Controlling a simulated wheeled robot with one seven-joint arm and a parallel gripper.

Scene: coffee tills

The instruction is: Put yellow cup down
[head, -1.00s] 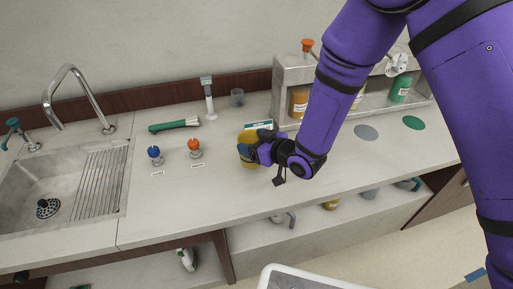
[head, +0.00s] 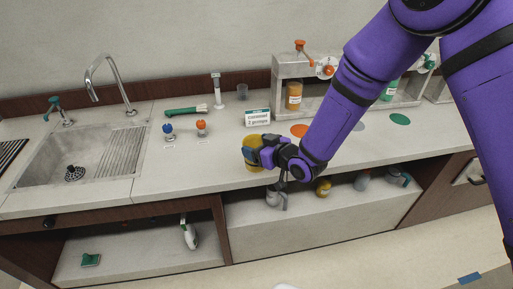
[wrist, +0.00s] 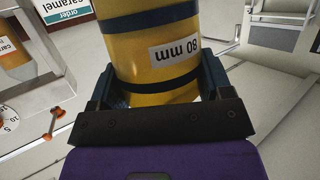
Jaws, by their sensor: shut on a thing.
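The yellow cup (head: 250,153) has dark blue bands and, in the wrist view (wrist: 150,70), a white label reading "80 mm". My gripper (head: 262,152) is shut on it, with a finger on each side of the cup in the wrist view (wrist: 160,95). In the head view the cup is at the front part of the counter (head: 190,180), partly hidden by my gripper. I cannot tell whether its base touches the counter.
An order card (head: 257,117) reading "caramel" stands behind the cup. An orange disc (head: 299,131) and a green disc (head: 400,118) lie to the right, before the dispenser (head: 290,68). Blue-topped (head: 168,130) and orange-topped (head: 202,127) items stand left. The counter between them and the cup is clear.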

